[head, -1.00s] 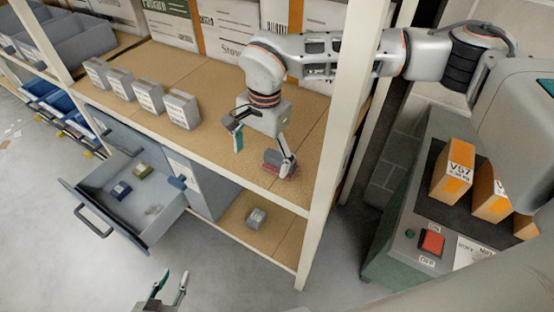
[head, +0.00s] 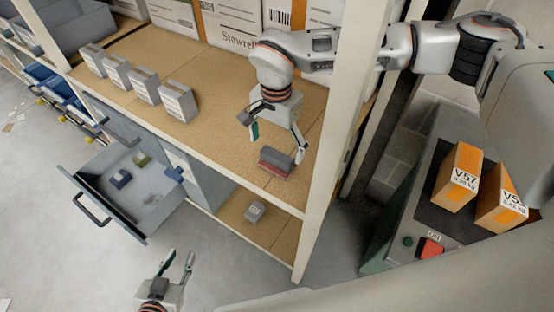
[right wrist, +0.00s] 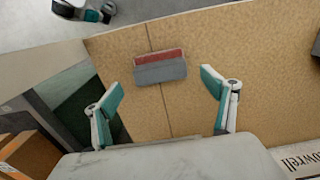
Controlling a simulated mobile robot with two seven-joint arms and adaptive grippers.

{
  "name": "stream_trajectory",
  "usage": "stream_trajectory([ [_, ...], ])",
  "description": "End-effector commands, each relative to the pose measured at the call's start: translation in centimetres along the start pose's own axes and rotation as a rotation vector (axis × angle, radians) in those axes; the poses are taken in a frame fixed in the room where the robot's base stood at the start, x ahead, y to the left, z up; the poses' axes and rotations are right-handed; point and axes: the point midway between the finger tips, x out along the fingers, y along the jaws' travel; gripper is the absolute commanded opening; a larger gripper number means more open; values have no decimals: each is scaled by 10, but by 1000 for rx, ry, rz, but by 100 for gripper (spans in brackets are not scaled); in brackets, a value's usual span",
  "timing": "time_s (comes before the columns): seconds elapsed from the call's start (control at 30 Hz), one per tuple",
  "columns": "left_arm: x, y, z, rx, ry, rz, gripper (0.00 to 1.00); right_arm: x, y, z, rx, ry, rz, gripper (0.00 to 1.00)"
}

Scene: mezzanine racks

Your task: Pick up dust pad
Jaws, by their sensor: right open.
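A small block, grey with a dark red layer, lies on the upper tan shelf; I take it as the dust pad (head: 277,163). In the right wrist view the pad (right wrist: 160,68) lies flat ahead of and between the fingers, red side away from me. My right gripper (head: 277,144) is open and empty above the shelf, its fingers apart from the pad. It also shows in the right wrist view (right wrist: 164,92). My left gripper (head: 180,256) is open and empty, low in front of the rack; part of it shows in the right wrist view (right wrist: 84,12).
Several grey boxes (head: 145,85) stand in a row on the shelf's left. A white post (head: 335,130) rises right of the pad. An open drawer (head: 110,215) with small items juts out below. A small grey box (head: 255,212) sits on the lower shelf. Orange boxes (head: 460,175) stand right.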

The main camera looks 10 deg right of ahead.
Motion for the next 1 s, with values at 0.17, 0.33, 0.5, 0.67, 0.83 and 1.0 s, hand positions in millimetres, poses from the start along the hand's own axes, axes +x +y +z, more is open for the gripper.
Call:
stream_trajectory([
  [0.17, -2, -1, -5, 0, 3, 0, 30, 27, 0, 1, 2, -2, 1, 85],
  [0.33, -3, -1, -6, 0, 3, 0, 30, 42, 0, 0, 2, 0, 0, 85],
  [0.5, -2, -1, -6, 0, 3, 0, 30, 43, 0, 0, 1, 1, -1, 85],
  [0.67, -2, -1, -6, 0, 3, 0, 30, 43, 0, 0, 1, 0, 0, 64],
  [0.83, -2, -1, -6, 0, 3, 0, 30, 43, 0, 0, 1, 0, 0, 43],
  [1.0, -2, -1, -6, 0, 3, 0, 30, 43, 0, 0, 1, 0, 0, 43],
])
